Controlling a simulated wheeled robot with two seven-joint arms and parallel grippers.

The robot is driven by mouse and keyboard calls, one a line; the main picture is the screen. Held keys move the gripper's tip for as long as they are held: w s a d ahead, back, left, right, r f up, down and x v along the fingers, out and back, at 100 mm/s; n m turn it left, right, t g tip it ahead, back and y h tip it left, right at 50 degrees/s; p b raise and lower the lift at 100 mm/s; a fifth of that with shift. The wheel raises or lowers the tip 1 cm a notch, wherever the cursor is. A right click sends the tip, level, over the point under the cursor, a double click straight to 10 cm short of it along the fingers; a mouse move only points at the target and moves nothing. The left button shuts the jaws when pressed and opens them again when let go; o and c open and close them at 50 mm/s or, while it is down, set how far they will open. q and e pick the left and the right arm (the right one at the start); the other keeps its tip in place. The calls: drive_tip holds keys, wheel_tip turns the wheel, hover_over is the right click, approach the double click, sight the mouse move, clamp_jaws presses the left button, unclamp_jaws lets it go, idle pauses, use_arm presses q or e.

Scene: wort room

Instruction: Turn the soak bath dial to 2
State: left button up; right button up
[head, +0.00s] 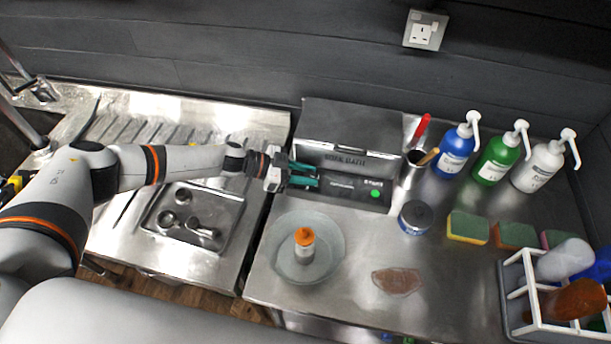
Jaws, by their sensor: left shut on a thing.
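The soak bath (349,139) is a grey metal box at the back of the steel counter, with a dark front panel that carries small white print and a lit green spot (376,194). My left gripper (312,176) reaches in from the left, and its teal fingers are at the left part of this panel. It is shut on the soak bath dial, which the fingers hide. The dial's pointer and numbers cannot be read. My right gripper is not in view.
A bowl (270,260) with an orange-capped bottle (304,243) in it stands in front of the bath. A tub (415,217), sponges (467,228) and pump bottles (455,152) are to the right. A metal tray (160,235) lies on the left drainer.

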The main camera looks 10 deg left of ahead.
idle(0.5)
use_arm(q)
drive_tip(key=o, duration=1)
drive_tip(key=b+v, duration=0.3)
drive_tip(key=v, duration=0.9)
drive_tip(key=shift+w+f, duration=0.1)
